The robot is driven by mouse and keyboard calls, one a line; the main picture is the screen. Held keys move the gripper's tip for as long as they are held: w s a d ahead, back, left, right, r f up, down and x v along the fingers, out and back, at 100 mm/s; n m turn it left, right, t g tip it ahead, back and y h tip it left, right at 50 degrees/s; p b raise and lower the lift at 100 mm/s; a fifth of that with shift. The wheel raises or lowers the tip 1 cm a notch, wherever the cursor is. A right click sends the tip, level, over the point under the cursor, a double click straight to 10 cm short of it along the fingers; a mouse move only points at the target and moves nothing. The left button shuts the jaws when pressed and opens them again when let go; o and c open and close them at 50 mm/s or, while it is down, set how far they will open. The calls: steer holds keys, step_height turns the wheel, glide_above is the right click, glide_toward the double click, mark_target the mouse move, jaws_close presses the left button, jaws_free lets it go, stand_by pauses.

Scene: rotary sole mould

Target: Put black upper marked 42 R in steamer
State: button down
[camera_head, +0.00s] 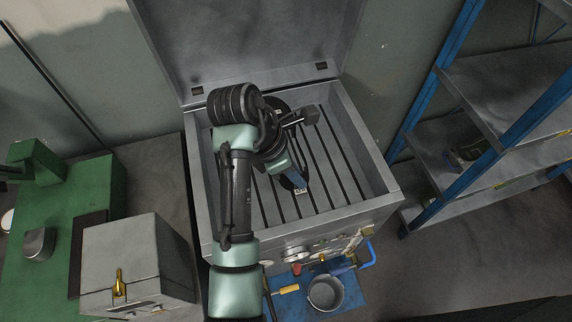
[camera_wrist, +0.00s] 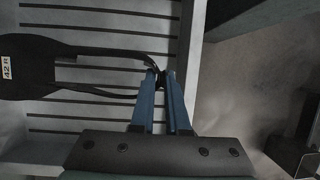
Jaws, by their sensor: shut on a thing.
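The black upper (camera_wrist: 75,62) shows in the wrist view, with a light tag reading 42 R at its left end. My gripper (camera_wrist: 160,78) is shut on the thin black edge at its right end. The steamer (camera_head: 372,150) is the grey box with a slatted floor, and its lid (camera_head: 250,45) stands open. In the head view my gripper (camera_head: 298,178) is inside the steamer, over the slats. I cannot tell whether the upper touches the slats.
The steamer's side wall (camera_wrist: 192,30) is close to the right of my gripper in the wrist view. A blue shelf rack (camera_head: 450,115) stands right. A grey box (camera_head: 140,255) and a green bench (camera_head: 45,240) are left. A metal pot (camera_head: 325,292) is in front.

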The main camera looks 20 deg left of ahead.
steer(key=f, duration=0.7)
steer(key=f+p, duration=0.1)
steer(key=f, duration=0.2)
steer(key=shift+w+a+f, duration=0.1)
steer(key=shift+w+f, duration=0.05)
steer(key=shift+w, duration=0.1)
steer(key=c, duration=0.9)
jaws_free()
steer(key=v, duration=1.2)
steer(key=shift+s, duration=0.1)
